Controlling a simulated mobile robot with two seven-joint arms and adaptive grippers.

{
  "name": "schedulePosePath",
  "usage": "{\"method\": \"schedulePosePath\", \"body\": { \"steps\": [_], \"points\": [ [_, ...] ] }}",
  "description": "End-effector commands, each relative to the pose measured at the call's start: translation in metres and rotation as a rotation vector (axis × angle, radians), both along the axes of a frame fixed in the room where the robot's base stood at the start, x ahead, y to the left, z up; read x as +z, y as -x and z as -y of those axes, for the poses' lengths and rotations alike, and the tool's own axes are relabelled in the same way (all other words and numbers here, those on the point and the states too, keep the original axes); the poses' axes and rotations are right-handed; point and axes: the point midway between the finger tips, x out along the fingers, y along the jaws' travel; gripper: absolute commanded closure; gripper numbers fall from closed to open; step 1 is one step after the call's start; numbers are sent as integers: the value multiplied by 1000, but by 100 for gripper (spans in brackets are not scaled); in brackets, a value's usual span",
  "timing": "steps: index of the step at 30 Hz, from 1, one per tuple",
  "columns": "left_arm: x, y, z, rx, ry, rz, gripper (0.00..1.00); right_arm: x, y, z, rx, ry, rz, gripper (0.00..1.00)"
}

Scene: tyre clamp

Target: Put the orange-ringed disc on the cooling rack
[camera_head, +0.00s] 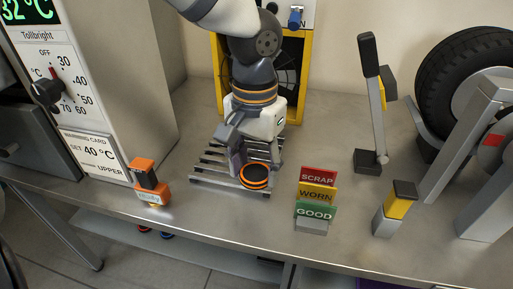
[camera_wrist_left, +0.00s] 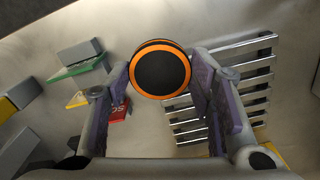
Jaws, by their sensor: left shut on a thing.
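The orange-ringed disc (camera_head: 255,178) is black with an orange rim. In the wrist view the disc (camera_wrist_left: 160,72) sits between the fingertips of my left gripper (camera_wrist_left: 158,78), which is shut on it. In the head view my left gripper (camera_head: 252,164) points down at the front right part of the cooling rack (camera_head: 211,174), a set of parallel metal bars on the bench. The rack (camera_wrist_left: 250,90) shows to the right of the disc in the wrist view. I cannot tell whether the disc touches the rack. My right gripper is out of view.
SCRAP, WORN and GOOD signs (camera_head: 316,195) stand right of the rack. An orange and black device (camera_head: 150,183) stands left, before the heater cabinet (camera_head: 110,90). A yellow-framed fan (camera_head: 292,65) is behind. A tyre (camera_head: 465,70) and clamp are at right.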

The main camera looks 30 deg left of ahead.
Motion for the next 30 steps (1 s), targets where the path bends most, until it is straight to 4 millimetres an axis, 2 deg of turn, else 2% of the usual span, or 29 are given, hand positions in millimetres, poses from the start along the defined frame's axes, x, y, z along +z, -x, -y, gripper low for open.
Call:
{"method": "schedulePosePath", "body": {
  "steps": [8, 15, 20, 26, 27, 30],
  "points": [
    [35, 14, -33, -207, 19, -14, 79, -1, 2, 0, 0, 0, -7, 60],
    [66, 28, -76, -430, 11, 3, 79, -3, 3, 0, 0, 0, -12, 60],
    [72, 31, -88, -501, 0, -2, 79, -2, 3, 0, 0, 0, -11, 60],
    [65, 16, -88, -502, -4, -7, 79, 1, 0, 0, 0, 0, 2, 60],
    [66, 9, -92, -492, -17, 10, 79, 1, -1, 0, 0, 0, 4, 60],
    [48, -21, -91, -493, -1, 7, 79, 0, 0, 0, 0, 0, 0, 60]
  ]
}}
